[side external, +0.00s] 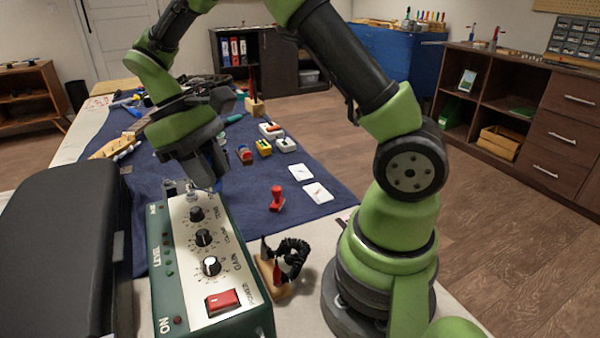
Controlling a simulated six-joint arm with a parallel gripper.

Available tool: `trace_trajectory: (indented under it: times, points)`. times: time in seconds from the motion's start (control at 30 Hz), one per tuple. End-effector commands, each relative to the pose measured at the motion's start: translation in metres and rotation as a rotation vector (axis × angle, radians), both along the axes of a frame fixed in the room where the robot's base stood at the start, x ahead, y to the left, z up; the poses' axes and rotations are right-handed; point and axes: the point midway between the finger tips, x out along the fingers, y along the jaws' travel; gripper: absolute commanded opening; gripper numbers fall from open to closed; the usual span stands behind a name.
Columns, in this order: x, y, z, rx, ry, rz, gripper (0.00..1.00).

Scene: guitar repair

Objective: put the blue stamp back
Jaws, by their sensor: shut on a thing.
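My gripper (208,178) points down over the blue cloth, just behind the far end of the green control box. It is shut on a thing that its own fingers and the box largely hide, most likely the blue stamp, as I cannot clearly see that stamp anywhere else. A red stamp (277,199) stands upright on the cloth to the right of my gripper. Small ink pads, one yellow (263,147) and one green and white (285,144), sit farther back, with a red and white one (271,130) behind.
The green control box (210,265) with knobs stands in front, beside a black case (65,245). The cloth (240,208) around the red stamp is mostly clear.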

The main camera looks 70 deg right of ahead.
Motion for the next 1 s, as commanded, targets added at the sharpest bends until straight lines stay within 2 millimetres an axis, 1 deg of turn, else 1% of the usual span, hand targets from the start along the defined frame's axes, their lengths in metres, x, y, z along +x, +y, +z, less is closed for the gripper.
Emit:
trace_trajectory:
  times: [0.17,0.47,0.57,0.67,0.77,0.87,0.97,1.0]
  points:
    - [0.001,0.000,0.007,0.000,-0.003,0.000,0.09]
    - [0.001,0.000,0.052,0.000,-0.006,-0.001,0.09]
    - [0.007,-0.013,0.048,-0.001,0.001,0.080,0.09]
    - [0.014,-0.029,0.045,-0.001,0.002,0.179,0.09]
    - [0.023,-0.051,0.043,-0.003,0.001,0.317,0.09]
    - [0.032,-0.081,0.041,-0.005,0.003,0.506,0.09]
    - [0.042,-0.121,0.040,-0.008,0.004,0.752,0.09]
    - [0.044,-0.139,0.040,-0.008,0.003,0.861,0.09]
